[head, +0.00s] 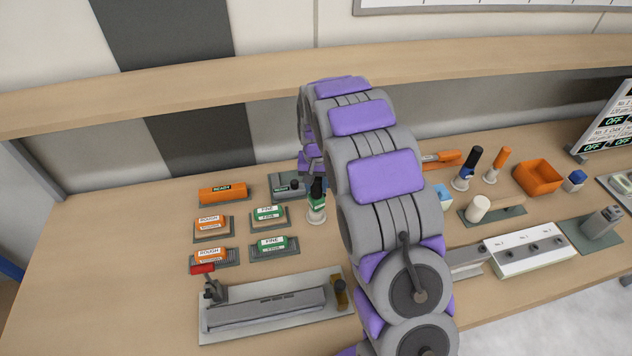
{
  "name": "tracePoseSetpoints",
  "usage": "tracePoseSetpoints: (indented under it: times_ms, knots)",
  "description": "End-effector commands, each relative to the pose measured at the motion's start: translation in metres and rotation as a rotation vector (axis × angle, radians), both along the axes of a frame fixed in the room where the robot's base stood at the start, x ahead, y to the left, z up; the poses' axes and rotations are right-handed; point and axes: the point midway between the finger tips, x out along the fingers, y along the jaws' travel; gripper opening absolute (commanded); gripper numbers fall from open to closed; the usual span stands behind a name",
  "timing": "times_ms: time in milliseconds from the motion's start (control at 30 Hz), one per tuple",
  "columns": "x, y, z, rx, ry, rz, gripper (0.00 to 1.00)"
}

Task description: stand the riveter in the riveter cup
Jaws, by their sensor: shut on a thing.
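My gripper (312,162) is at the end of my arm, which arches over the bench and hides most of it. Its purple parts show just left of the arm, low over the back of the bench. Directly below is an upright tool with a black top (318,185), which I take as the riveter. My gripper appears shut on its top, though the contact is mostly hidden. The tool's lower end is at a pale cup with a green label (316,212). I cannot tell whether it rests on the cup's bottom.
Orange and green labelled blocks (268,245) lie left of the cup, with a grey holder (287,187) close behind. A long grey fixture (268,312) is in front. Right of my arm stand handled tools (467,168) and an orange bin (538,177). A shelf (200,88) spans above.

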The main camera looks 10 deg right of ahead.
Motion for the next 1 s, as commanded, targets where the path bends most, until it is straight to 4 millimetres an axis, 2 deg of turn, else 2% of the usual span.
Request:
tracePoseSetpoints:
  times_ms: [267, 300, 600, 767, 1000]
  knots:
    - [0.0000, 0.0001, -0.0050, 0.000, -0.001, 0.000, 0.00]
    - [0.0001, 0.0001, -0.0052, 0.000, -0.001, 0.000, 0.39]
    - [0.0002, 0.0000, -0.0056, 0.000, 0.000, 0.000, 0.68]
    - [0.0001, 0.0000, -0.0058, 0.000, 0.001, 0.000, 0.68]
    - [0.0001, 0.0000, -0.0060, 0.000, 0.001, 0.000, 0.90]
